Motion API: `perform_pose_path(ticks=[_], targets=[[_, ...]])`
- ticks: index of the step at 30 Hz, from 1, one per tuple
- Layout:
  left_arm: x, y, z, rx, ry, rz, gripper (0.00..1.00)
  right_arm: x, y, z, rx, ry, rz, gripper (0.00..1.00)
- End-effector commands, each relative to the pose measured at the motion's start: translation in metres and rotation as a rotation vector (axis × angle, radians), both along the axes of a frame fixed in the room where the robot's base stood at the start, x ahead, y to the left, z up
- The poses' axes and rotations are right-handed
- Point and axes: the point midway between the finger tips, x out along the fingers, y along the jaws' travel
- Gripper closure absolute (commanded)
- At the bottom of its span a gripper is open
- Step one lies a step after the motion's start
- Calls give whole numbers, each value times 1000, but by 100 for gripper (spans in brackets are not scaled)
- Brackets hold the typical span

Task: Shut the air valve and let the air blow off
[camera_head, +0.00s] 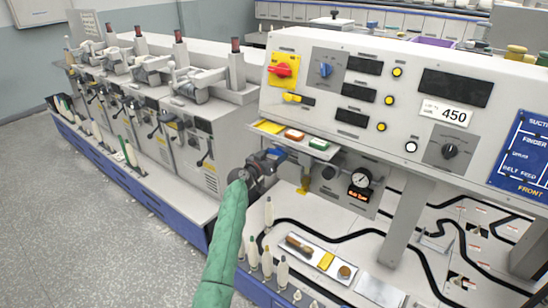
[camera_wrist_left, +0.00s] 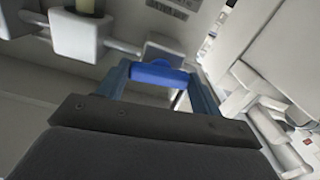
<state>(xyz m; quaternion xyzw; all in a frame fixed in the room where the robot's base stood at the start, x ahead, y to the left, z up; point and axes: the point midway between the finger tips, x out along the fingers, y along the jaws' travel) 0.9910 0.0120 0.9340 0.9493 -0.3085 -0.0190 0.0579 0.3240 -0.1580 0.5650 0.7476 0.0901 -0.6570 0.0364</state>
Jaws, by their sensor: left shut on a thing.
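My left gripper (camera_head: 273,155) reaches in from the bottom left on a green-sleeved arm, under the front edge of the control panel. It is shut on the blue valve handle, which shows between the two fingers in the left wrist view (camera_wrist_left: 158,73). In the head view the gripper mostly hides the handle, so I cannot tell how far it is turned. A round pressure gauge (camera_head: 361,180) sits to the right, with a small lit orange display (camera_head: 360,194) below it; the text and needle are too small to read. My right gripper is not in view.
The control panel (camera_head: 318,93) overhangs the gripper, with a red knob on yellow (camera_head: 282,70) and a small shelf (camera_head: 300,141). Upright bobbins (camera_head: 266,262) and a tray (camera_head: 318,262) stand below. A row of spindle units (camera_head: 150,110) runs left. Grey floor (camera_head: 80,230) is clear.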

Motion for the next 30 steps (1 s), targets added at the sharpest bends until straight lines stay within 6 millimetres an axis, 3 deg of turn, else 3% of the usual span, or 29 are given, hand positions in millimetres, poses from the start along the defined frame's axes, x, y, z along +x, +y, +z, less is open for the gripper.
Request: perform_pose_path(ticks=[9,15,22,30], targets=[[0,0,-2,-218,159,0,57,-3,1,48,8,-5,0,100],[0,0,-1,-372,270,0,57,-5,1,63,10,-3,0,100],[0,0,0,-550,400,0,57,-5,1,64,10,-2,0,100],[0,0,1,-760,552,0,57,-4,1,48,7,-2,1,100]])
